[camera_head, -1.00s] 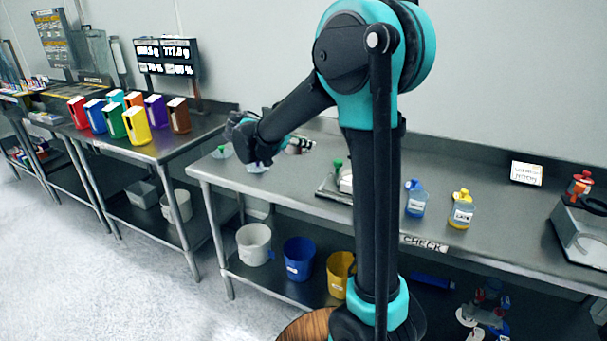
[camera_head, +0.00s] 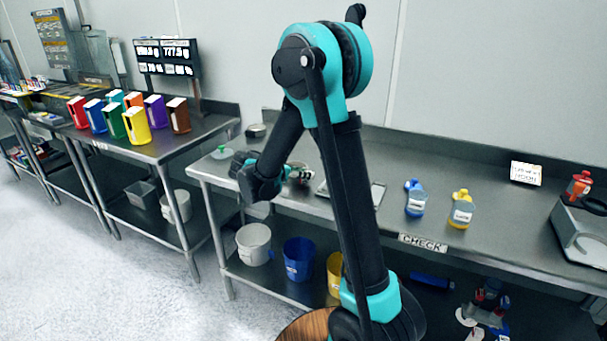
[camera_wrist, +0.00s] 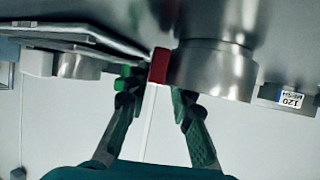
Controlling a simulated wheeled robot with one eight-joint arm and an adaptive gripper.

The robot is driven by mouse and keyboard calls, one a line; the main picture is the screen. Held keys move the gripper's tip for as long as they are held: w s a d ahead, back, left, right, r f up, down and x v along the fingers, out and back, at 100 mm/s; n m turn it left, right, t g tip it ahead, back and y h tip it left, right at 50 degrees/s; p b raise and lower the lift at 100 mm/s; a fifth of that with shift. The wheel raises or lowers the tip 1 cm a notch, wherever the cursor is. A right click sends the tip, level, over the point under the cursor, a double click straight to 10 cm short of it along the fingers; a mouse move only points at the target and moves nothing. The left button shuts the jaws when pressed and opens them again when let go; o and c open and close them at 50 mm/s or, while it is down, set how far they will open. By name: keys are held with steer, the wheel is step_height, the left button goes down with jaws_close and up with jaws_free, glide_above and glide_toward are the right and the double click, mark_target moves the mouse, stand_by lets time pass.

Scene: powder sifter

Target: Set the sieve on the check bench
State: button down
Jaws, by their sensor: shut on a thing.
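The sieve (camera_wrist: 212,70) is a round brushed-steel drum with a red block on its side, large in the wrist view. My gripper (camera_wrist: 158,90) is shut on it, with the red block between the fingertips. In the head view my gripper (camera_head: 287,170) is over the left part of the check bench (camera_head: 480,240), which has a CHECK label (camera_head: 422,241) on its front edge. The sieve is small and partly hidden there. I cannot tell whether it touches the bench top.
A blue-capped bottle (camera_head: 415,199) and a yellow-capped bottle (camera_head: 461,210) stand mid-bench. A flat plate (camera_head: 372,190) lies behind my arm. A 120 MESH label (camera_wrist: 290,98) is beside the sieve.

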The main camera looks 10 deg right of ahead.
steer(key=c, duration=1.2)
jaws_free()
steer(key=shift+f, duration=0.1)
steer(key=v, duration=1.2)
